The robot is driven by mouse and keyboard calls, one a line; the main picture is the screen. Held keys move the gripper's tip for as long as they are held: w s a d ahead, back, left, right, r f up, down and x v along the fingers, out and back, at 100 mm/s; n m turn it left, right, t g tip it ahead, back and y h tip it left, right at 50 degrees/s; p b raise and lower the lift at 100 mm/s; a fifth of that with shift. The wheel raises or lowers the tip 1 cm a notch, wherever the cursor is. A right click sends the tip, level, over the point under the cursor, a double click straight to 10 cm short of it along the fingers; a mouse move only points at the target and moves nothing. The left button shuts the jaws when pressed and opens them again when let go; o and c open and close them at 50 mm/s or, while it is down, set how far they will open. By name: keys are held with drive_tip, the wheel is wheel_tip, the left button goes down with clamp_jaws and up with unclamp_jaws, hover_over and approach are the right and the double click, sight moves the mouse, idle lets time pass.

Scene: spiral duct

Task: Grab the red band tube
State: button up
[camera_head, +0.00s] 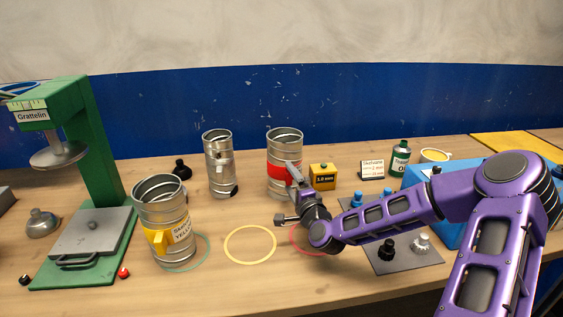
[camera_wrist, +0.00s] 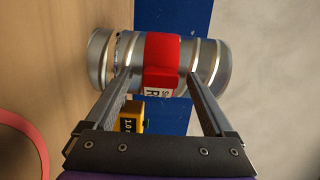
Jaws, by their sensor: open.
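The red band tube (camera_head: 284,168) is a ribbed metal duct piece standing upright at the back of the bench. It has a wide red band with a white label. In the wrist view the tube (camera_wrist: 208,62) lies sideways across the picture, its red band (camera_wrist: 163,55) between the two finger lines. My gripper (camera_head: 293,180) is in front of the tube in the head view. In the wrist view my gripper (camera_wrist: 160,76) is open, with one finger on each side of the red band. I cannot tell whether the fingers touch the tube.
A plain metal tube (camera_head: 219,165) stands left of it, and a yellow-labelled tube (camera_head: 163,225) nearer left. A yellow block (camera_head: 322,177) is close on the right. A green press (camera_head: 98,150) stands far left. A yellow ring (camera_head: 250,262) lies on clear bench.

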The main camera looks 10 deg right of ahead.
drive_tip(key=shift+s, duration=0.15)
clamp_jaws()
drive_tip(key=shift+r, duration=0.1)
idle(0.3)
